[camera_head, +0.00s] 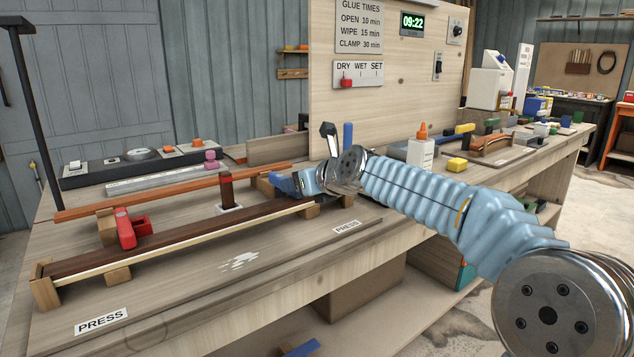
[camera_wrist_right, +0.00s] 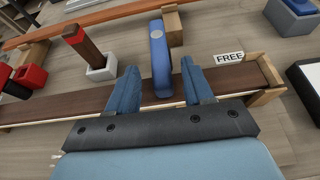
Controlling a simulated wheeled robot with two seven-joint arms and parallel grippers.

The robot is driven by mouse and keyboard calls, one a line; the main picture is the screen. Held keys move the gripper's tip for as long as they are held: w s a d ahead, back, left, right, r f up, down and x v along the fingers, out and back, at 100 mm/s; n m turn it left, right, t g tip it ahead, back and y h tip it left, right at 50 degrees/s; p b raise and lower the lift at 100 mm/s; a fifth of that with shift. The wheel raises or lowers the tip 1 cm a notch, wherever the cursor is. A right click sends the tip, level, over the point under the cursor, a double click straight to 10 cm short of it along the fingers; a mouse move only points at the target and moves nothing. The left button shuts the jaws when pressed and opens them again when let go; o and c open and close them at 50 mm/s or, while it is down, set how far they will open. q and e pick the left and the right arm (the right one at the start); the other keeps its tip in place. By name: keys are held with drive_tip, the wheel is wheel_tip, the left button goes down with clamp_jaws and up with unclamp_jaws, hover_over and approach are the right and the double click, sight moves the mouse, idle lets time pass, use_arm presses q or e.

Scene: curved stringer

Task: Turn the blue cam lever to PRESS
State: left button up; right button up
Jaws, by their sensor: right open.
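The blue cam lever (camera_wrist_right: 160,60) shows in the right wrist view as a rounded bar with a pale round spot, over the dark brown strip (camera_wrist_right: 65,105) beside a wooden block. The FREE label (camera_wrist_right: 229,57) is to its right. My right gripper (camera_wrist_right: 160,84) is open, with one finger on each side of the lever in that view; gaps show and I see no grip. In the head view my right gripper (camera_head: 283,184) is low over the strip's far end, and it hides most of the lever. PRESS labels (camera_head: 346,227) (camera_head: 101,320) lie along the bench front. My left gripper is not in view.
A red cam lever (camera_head: 127,230) sits at the strip's near part. A brown post in a white holder (camera_head: 228,192) stands between the strip and an orange-brown bar (camera_head: 150,197). A glue bottle (camera_head: 420,150) and yellow block (camera_head: 457,164) are to the right. The bench front is mostly clear.

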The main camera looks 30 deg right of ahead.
drive_tip(key=v, duration=0.9)
drive_tip(key=shift+b, duration=0.3)
drive_tip(key=shift+s, duration=0.1)
